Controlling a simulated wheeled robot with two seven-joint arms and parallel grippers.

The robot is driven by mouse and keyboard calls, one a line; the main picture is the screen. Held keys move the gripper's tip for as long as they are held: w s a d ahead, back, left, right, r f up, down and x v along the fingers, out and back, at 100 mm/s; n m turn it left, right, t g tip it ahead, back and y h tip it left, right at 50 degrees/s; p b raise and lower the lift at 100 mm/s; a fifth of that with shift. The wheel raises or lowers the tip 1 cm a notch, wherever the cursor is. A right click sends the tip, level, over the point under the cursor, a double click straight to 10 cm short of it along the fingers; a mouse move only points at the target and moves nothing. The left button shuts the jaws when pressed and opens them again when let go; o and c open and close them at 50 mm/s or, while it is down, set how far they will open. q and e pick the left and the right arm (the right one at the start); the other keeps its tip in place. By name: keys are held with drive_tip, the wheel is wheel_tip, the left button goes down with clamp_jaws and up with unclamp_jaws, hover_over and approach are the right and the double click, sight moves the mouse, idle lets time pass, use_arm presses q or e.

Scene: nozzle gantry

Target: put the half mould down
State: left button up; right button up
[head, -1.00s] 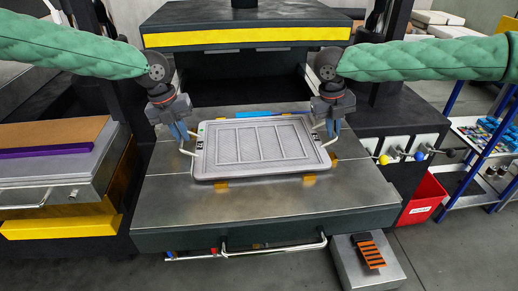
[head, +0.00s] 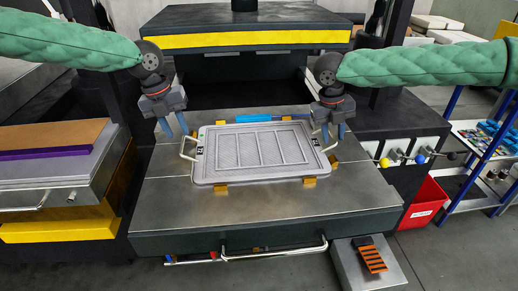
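The half mould (head: 258,176) is a grey rectangular plate with a raised rim and ribs. It lies flat on the metal press table (head: 270,205), among small orange blocks at its edges. It has a bent handle at its left end (head: 187,149) and one at its right end (head: 329,143). My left gripper (head: 176,135) is open, its fingers spread just above and left of the left handle, apart from it. My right gripper (head: 333,137) looks open, with its fingers close around or beside the right handle; contact there is hard to tell.
The press's upper plate with a yellow stripe (head: 245,40) hangs behind. A blue strip (head: 258,117) lies behind the mould. A bar handle (head: 275,249) runs along the table's front. A red bin (head: 425,200) and a shelf rack stand right. The table's front is clear.

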drive_tip(key=shift+r, duration=0.1)
use_arm(q)
wheel_tip(320, 180, up, 8)
drive_tip(key=a, duration=0.1)
drive_tip(key=shift+a, duration=0.3)
use_arm(e)
wheel_tip(320, 180, up, 12)
drive_tip(key=a, duration=0.2)
drive_tip(key=shift+a+f, duration=0.15)
drive_tip(key=shift+f, duration=0.05)
use_arm(q)
drive_tip(key=shift+s, duration=0.1)
